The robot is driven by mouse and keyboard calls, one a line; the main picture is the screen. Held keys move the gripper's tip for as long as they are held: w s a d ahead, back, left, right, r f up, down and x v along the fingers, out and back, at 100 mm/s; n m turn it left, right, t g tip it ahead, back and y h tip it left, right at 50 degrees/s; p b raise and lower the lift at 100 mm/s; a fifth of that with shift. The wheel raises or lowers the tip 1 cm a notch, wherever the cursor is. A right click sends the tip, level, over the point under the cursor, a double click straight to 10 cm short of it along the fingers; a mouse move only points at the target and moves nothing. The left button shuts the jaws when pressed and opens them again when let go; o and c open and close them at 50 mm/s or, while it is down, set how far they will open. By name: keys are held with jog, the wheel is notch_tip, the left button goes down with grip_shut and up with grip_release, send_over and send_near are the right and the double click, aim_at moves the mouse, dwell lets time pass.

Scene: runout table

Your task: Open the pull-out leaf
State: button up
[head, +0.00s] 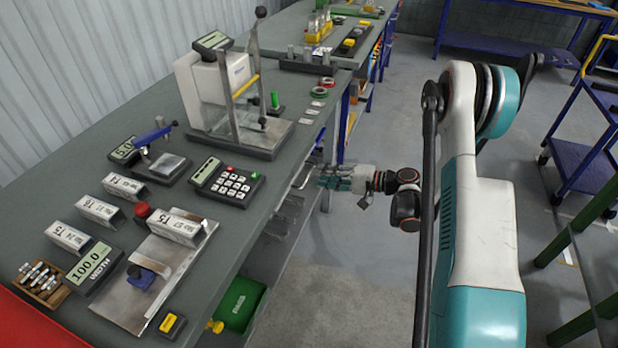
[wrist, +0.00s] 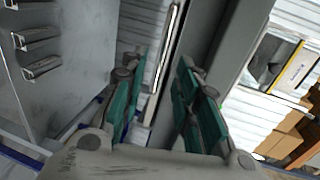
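In the wrist view a slim pale bar handle (wrist: 165,62) runs lengthwise in front of a light panel, beside the grey table edge (wrist: 228,45). It appears to be the pull-out leaf's handle. In the head view a pale looped handle (head: 302,175) stands out under the worktop's right edge. My gripper (wrist: 160,75) has its two green fingers apart, with the bar showing in the gap between them; no contact is visible. In the head view my gripper (head: 328,176) is just right of the handle. How far the leaf sits out cannot be told.
Drawers with several grey handles (wrist: 38,40) are close by in the wrist view. The worktop (head: 255,215) carries a balance (head: 215,85), a keypad device (head: 226,183) and metal blocks. A green case (head: 240,303) is below the edge. Floor (head: 365,265) is clear right of the table.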

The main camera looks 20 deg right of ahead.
aim_at(309, 173)
jog(key=b+x, duration=0.1)
jog(key=x, duration=0.5)
grip_shut()
